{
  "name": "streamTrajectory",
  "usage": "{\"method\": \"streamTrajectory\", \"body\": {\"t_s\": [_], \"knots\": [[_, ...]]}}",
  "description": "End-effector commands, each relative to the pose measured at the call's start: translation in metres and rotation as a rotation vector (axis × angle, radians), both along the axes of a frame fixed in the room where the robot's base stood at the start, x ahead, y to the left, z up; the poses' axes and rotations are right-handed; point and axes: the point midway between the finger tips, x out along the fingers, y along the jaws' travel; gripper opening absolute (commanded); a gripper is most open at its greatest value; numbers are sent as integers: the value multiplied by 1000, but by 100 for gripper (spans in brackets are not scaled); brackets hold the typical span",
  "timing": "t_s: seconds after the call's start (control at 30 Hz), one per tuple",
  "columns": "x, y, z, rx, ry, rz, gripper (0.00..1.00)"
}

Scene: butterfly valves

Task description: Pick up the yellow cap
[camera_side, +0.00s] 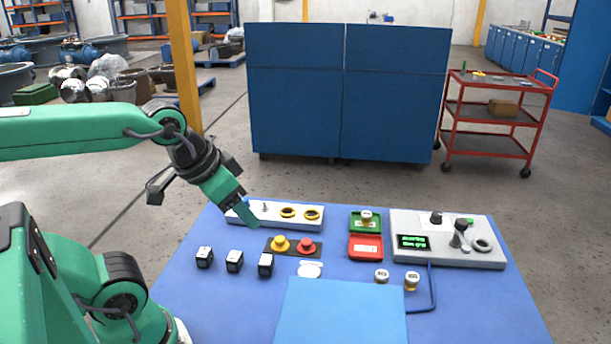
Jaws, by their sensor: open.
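A round yellow cap (280,243) sits on a small dark plate (293,251), beside a red round cap (305,245). My gripper (250,213) is open, with no object visible in it. It hangs above and to the left of the yellow cap, clear of it, and points down to the right. Its green jaw partly hides the left end of a white block (301,224). The gap between the jaws is hard to see from this side.
Several black cubes (234,261) stand at left on the blue mat (460,310). A control box (448,240), green and red trays (365,247) and small yellow-and-white parts (411,281) lie at right. A light blue panel (341,312) lies in front.

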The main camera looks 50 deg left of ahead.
Motion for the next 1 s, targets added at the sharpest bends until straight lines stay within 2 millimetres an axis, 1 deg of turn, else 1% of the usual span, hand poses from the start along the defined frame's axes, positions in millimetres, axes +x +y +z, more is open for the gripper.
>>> {"method": "streamTrajectory", "body": {"t_s": [0.47, 0.5, 0.77, 0.87, 1.0], "knots": [[0, 0, 0, 0, 0, 0, 50], [0, 0, 0, 0, 0, 0, 52], [1, 0, 0, -1, 1, 3, 52], [3, 1, 0, -5, 8, 16, 52], [11, 5, -1, -19, 31, 56, 52]]}}
